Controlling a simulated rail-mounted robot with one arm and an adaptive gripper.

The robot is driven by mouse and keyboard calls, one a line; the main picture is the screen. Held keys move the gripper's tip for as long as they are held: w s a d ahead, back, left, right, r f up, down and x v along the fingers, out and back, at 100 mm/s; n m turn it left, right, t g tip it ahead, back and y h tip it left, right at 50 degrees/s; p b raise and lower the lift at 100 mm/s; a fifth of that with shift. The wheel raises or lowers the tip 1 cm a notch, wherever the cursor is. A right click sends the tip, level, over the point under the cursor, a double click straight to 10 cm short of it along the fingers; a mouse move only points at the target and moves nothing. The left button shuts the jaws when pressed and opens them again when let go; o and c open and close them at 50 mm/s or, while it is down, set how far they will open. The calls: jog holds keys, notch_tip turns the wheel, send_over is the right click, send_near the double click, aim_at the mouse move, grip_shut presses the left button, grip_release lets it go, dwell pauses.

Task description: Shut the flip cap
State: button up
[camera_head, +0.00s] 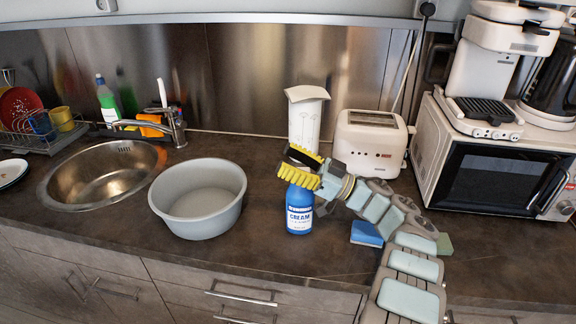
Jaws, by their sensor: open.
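A blue bottle labelled as cream cleaner (300,210) stands upright on the dark counter, near the middle. My gripper (292,164), with yellow ridged finger pads, is right at the top of the bottle, coming in from the right. Its fingers are apart, one above the other in the picture. The bottle's top and any flip cap are hidden behind the fingers, so I cannot tell the cap's position or whether the gripper touches it. Nothing is visibly held.
A grey basin (198,202) stands left of the bottle. A white container with a slanted top (306,108) and a white toaster (370,142) stand behind. A blue sponge (366,234) lies to the right, near my arm. The counter in front of the bottle is clear.

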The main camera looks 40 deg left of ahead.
notch_tip(320, 180, up, 8)
dwell(0.6)
dwell(0.5)
